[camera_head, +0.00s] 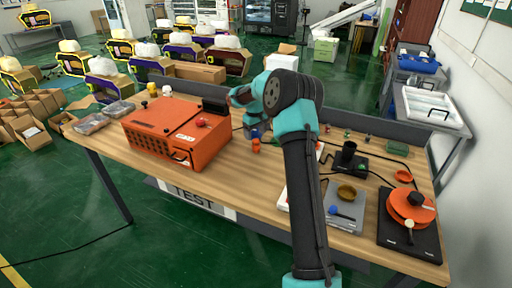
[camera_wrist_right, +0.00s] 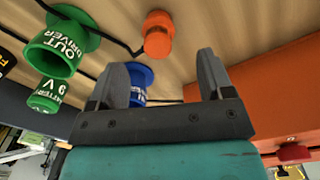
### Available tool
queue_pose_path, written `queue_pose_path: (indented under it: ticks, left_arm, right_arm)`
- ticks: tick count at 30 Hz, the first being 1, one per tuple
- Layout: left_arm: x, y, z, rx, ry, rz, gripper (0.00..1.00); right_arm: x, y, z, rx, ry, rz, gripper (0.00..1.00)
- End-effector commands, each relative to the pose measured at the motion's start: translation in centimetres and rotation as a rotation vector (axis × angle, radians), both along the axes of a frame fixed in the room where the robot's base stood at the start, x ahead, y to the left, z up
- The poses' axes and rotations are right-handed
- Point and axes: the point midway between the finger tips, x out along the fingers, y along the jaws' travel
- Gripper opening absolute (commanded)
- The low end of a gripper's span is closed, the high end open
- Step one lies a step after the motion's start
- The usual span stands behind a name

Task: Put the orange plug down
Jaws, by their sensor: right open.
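The orange plug (camera_head: 256,147) stands on the wooden table just right of the orange box. In the right wrist view the orange plug (camera_wrist_right: 158,36) is beyond the gap between the fingertips, apart from both fingers. My right gripper (camera_wrist_right: 162,70) is open and empty, its two grey fingers spread. In the head view my teal arm hides most of that gripper. A blue plug (camera_wrist_right: 139,82) shows partly behind one finger, close to the orange plug. My left gripper is not in view.
The orange box (camera_head: 165,137) stands left of the plug. Green sockets (camera_wrist_right: 58,52) with a black cable are near the gripper. A black stand (camera_head: 348,158), a grey scale-like device (camera_head: 347,215) and an orange reel (camera_head: 410,208) occupy the table's right side.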

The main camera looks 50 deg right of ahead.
Motion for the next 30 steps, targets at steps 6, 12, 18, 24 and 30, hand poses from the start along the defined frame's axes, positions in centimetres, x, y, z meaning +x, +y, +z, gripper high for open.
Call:
queue_pose_path:
  ticks: [6, 12, 18, 24, 30]
  left_arm:
    - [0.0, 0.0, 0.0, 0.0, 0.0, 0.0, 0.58]
    - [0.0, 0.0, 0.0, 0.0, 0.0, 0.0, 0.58]
    - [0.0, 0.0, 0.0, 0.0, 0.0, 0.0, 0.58]
    - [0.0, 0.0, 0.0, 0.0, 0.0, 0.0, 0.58]
    - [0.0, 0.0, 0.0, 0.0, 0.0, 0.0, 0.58]
  right_arm:
    - [0.0, 0.0, -1.2, 0.0, 0.0, 0.0, 0.74]
    - [0.0, 0.0, -1.1, 0.0, 0.0, 0.0, 0.74]
    - [-0.1, -0.1, -2.2, 0.001, 0.002, -0.001, 0.74]
    - [-0.2, -0.3, -5.0, 0.001, 0.002, -0.001, 0.74]
    - [-0.2, -0.3, -6.3, -0.001, -0.001, 0.0, 0.74]
